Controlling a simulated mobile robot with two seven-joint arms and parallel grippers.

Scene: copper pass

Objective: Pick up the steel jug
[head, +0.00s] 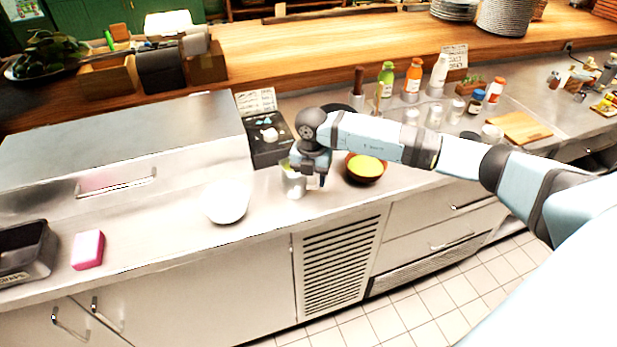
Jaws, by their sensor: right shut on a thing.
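The steel jug (293,186) is a small shiny metal vessel near the front edge of the steel counter, left of a bowl with yellow contents. It looks upright. My right gripper (309,183) comes down over it from above and is shut on it; the wrist and fingers hide part of its top and right side. I cannot tell whether the jug's base touches the counter. My left gripper is not in view.
A brown bowl with yellow contents (366,168) stands close to the right of the gripper. A white rounded object (227,203) lies to the left, and a black box (268,150) stands behind. Bottles and a cutting board (520,128) are further right.

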